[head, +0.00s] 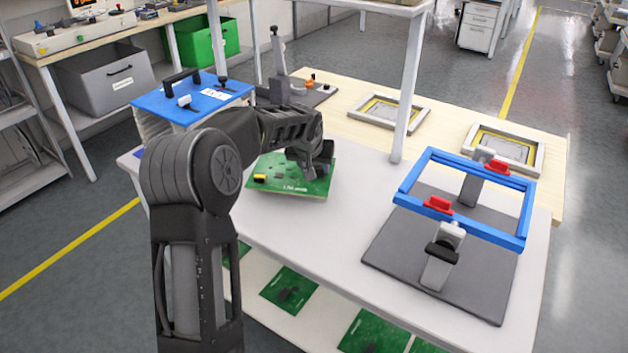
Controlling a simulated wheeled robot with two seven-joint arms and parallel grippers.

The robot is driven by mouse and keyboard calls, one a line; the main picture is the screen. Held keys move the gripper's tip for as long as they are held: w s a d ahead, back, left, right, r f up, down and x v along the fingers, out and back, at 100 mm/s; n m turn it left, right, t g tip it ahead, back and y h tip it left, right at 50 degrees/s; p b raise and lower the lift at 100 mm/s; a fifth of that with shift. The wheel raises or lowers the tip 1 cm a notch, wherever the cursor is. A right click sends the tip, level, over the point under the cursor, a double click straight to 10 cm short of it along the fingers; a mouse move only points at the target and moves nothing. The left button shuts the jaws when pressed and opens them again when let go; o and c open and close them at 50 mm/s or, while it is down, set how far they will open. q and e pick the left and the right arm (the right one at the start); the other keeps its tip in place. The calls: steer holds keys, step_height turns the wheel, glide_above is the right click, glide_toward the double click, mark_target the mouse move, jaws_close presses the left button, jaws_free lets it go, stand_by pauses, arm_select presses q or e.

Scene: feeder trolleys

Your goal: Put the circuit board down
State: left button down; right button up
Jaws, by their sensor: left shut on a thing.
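A green circuit board (290,183) with a yellow part and white lettering is at the left part of the white trolley top. My left gripper (318,172) is shut on the board's right side, and the wrist hides part of its far edge. The board looks slightly tilted; I cannot tell whether it touches the top. My right gripper is not in view.
A blue frame (465,232) with red clamps stands on a grey base plate (388,250) at the right. A blue-topped box (205,100) stands behind my arm. More boards (289,289) lie on the lower shelf. White top (350,215) is clear between board and base plate. A white post (408,90) rises behind.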

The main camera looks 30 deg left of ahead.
mark_target(314, 181)
arm_select(q)
steer(key=shift+f, duration=2.35)
steer(key=c, duration=1.2)
jaws_free()
steer(key=shift+f, duration=0.25)
steer(key=o, duration=0.5)
steer(key=shift+r, duration=0.1)
steer(key=shift+r, duration=0.15)
steer(key=shift+s+r, duration=0.1)
steer(key=shift+r, duration=0.05)
steer(key=v, duration=1.1)
steer(key=shift+s+d+r+b, duration=0.1)
steer(key=shift+s+r+b, duration=0.1)
steer(key=shift+b, duration=0.15)
